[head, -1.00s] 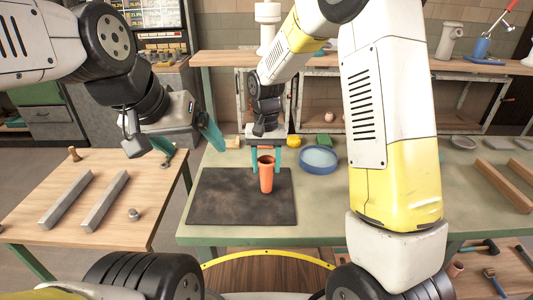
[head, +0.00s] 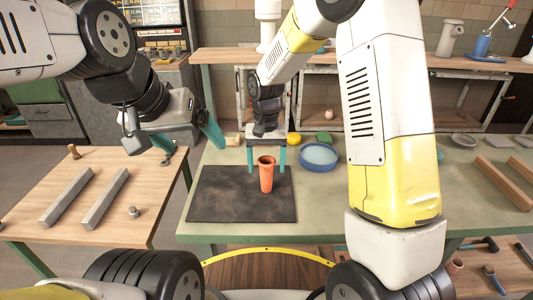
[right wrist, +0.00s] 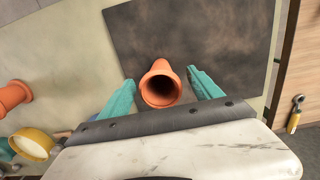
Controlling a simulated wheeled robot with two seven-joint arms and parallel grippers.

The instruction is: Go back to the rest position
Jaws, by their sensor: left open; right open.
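My right gripper (head: 266,158) is open above the far edge of the dark mat, with its teal fingers apart. An orange clay cup (head: 266,176) stands upright on the mat, just in front of the right gripper's fingers in the head view. In the right wrist view the cup (right wrist: 161,84) lies between the two fingertips of the right gripper (right wrist: 163,82), with a gap on both sides. My left gripper (head: 190,145) is open and empty, raised near the left wooden table.
The dark mat (head: 225,205) lies on the green table (head: 460,195). A blue bowl (head: 318,160) and a yellow round thing (head: 294,138) are behind it. Two grey bars (head: 104,199) lie on the left wooden table (head: 140,225). A shelf (head: 455,64) runs along the back.

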